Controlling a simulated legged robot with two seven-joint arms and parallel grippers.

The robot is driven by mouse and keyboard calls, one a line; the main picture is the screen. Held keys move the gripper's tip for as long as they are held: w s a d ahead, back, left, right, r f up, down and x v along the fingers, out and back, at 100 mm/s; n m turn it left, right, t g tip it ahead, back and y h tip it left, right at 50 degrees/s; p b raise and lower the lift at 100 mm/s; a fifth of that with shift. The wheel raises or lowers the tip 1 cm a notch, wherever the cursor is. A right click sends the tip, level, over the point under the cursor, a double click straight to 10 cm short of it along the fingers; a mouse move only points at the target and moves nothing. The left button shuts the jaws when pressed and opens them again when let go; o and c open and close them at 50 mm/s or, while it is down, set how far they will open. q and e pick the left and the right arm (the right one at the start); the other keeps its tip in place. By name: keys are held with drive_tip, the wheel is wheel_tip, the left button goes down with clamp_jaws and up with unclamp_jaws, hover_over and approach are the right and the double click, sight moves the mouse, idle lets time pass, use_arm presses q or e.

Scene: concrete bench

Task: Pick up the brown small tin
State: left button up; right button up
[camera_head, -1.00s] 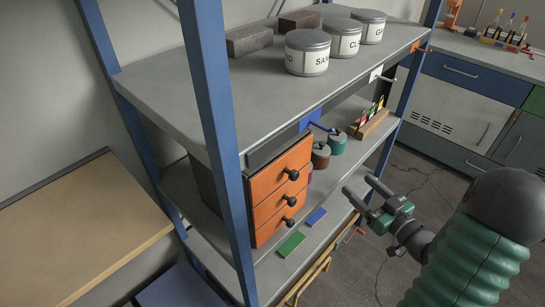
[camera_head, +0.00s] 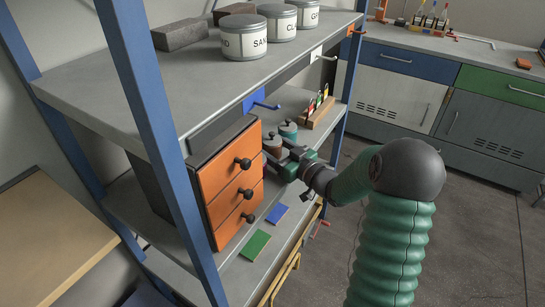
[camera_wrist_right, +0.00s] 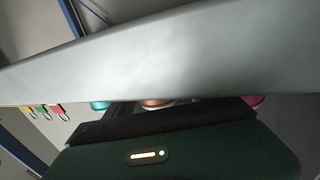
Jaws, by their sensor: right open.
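The brown small tin (camera_head: 272,144) stands on the middle shelf, just right of the orange drawers, beside a teal tin (camera_head: 288,130). My right gripper (camera_head: 275,155) is open at the shelf front, its fingers at the brown tin and partly covering it. I cannot tell whether they touch it. In the right wrist view a sliver of the brown tin (camera_wrist_right: 155,103) shows between the teal tin (camera_wrist_right: 100,105) and a magenta thing (camera_wrist_right: 253,101); a pale slanted band hides most of it. My left gripper is not in view.
The upper shelf (camera_head: 120,85) overhangs the tins. The orange drawer unit (camera_head: 232,185) with black knobs stands close on the left. A rack with coloured tags (camera_head: 318,108) stands to the right.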

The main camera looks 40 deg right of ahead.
drive_tip(key=shift+w, duration=0.3)
drive_tip(key=shift+d, duration=0.25)
drive_tip(key=c, duration=0.5)
drive_tip(key=shift+a, duration=0.1)
drive_tip(key=c, duration=0.8)
